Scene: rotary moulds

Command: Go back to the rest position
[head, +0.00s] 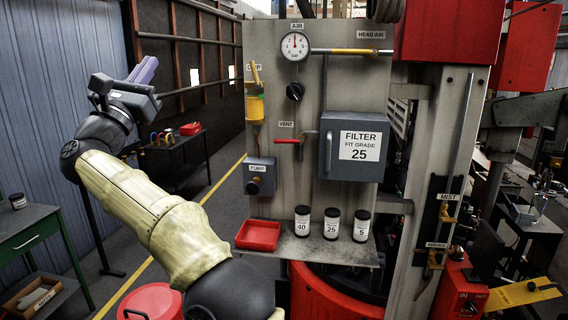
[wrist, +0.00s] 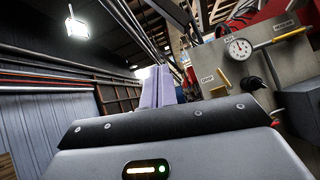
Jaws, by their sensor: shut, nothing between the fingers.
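My gripper (head: 144,70) is raised at the upper left in the head view, well left of the grey machine panel (head: 312,90) and apart from it. Its purple-grey fingers point up and lie together, with nothing between them. In the wrist view the gripper's fingers (wrist: 158,87) also stand close together and empty, above the dark edge of the gripper body. My arm, in a pale yellow cover, reaches up and left from the bottom middle of the head view.
The panel carries a gauge (head: 295,45), a red vent lever (head: 288,141) and a grey filter box (head: 353,147). Its shelf holds a red tray (head: 258,235) and canisters (head: 331,224) marked 40, 25 and 5. A green table (head: 32,232) stands left. A red drum (head: 153,301) is at the bottom.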

